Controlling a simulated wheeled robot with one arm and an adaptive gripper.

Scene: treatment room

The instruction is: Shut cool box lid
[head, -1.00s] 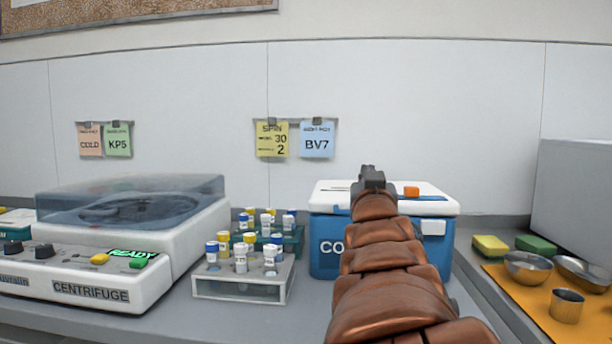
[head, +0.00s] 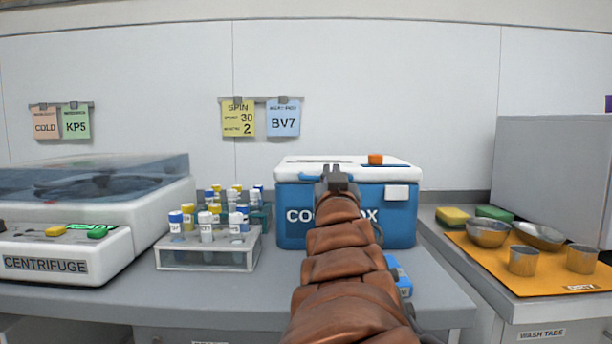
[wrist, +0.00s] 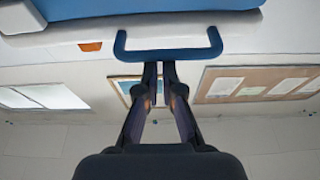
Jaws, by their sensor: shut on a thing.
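The cool box (head: 290,228) is blue with a white lid (head: 310,163) and stands on the counter in the head view. The lid lies flat across the box top; I cannot tell whether it is fully seated. An orange piece (head: 375,159) sits on the lid and a white tab (head: 397,192) on the box's front right. My gripper (head: 335,172) is at the lid's front edge. In the wrist view my gripper (wrist: 160,72) is shut on the lid's blue handle (wrist: 168,54). My arm hides part of the box front.
A centrifuge (head: 85,225) and a rack (head: 205,258) of capped tubes stand left. A small blue item (head: 400,278) lies in front of the box, partly behind my arm. An orange mat (head: 500,270) with metal bowls and cups lies right. Bare counter shows at front left.

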